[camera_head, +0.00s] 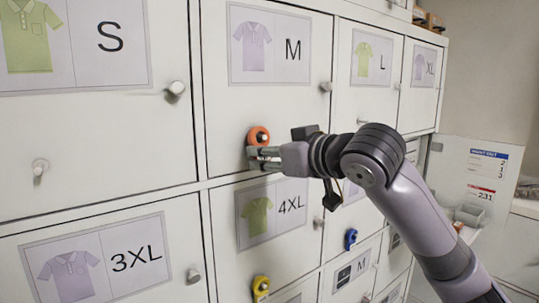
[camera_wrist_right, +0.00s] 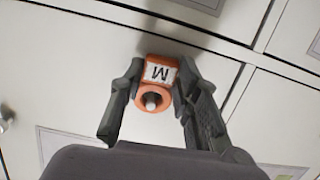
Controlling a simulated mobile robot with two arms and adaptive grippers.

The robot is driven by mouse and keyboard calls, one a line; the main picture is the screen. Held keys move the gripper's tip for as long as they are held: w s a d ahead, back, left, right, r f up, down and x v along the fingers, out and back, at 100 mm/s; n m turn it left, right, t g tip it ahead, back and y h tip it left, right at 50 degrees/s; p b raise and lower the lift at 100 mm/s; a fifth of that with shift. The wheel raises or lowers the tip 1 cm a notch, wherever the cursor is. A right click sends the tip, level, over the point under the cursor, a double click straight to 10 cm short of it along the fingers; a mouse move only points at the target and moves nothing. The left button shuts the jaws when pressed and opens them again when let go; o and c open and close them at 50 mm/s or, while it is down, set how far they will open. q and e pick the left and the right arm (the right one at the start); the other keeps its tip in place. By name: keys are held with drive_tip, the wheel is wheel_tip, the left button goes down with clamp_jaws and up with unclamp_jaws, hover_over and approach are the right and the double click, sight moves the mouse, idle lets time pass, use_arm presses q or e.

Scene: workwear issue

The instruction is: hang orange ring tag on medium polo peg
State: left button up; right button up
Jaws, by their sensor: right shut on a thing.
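The orange ring tag (camera_head: 258,135) is at the lower left of the M door (camera_head: 285,110), which carries a lilac polo picture. My right gripper (camera_head: 262,158) is shut on the tag and reaches in from the right. In the right wrist view the tag (camera_wrist_right: 154,95) sits between the two fingers of the gripper (camera_wrist_right: 158,76), its "M" label showing upside down. A pale peg tip (camera_wrist_right: 151,102) shows inside the ring's hole, so the ring appears to be around the peg. How far along the peg it sits cannot be told. My left gripper is not in view.
Neighbouring doors are marked S (camera_head: 105,135), L, XL, 3XL and 4XL, with knobs and pegs standing out. A yellow tag (camera_head: 261,287) and a blue tag (camera_head: 351,238) hang lower down. A notice sheet (camera_head: 485,167) is at the right.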

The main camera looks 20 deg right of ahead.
idle(0.3)
drive_tip(key=o, duration=0.9)
